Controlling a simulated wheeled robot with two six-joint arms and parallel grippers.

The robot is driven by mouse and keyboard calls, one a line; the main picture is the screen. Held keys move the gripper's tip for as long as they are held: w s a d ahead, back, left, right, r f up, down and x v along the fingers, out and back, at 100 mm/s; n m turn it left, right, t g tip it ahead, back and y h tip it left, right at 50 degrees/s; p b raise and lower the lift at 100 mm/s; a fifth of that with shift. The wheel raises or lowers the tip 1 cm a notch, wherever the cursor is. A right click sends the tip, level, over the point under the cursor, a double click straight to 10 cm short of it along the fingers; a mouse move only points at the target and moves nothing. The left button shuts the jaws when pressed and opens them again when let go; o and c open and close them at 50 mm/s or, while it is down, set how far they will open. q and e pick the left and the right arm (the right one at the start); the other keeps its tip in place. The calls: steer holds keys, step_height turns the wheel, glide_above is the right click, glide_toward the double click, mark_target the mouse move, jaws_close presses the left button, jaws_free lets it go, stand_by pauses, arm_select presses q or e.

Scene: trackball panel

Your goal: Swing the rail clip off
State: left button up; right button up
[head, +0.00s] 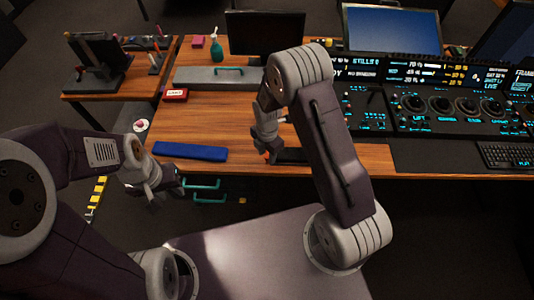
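I cannot make out a rail clip in the head view; it is hidden or too small to tell. The control panel (440,108) with round dials and lit labels stands at the right of the desk. My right gripper (268,157) points down over the front part of the desk, left of the panel. It is beside a flat dark object (292,156), and I cannot tell whether they touch. My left gripper (172,189) is in front of the desk's front edge, below a blue bar. Both grippers' fingers are too small to read.
The blue bar (190,151) lies near the desk's (165,132) front edge. Monitors (392,30) stand at the back. A keyboard (508,155) is at far right.

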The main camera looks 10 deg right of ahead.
jaws_close()
stand_by(1.3)
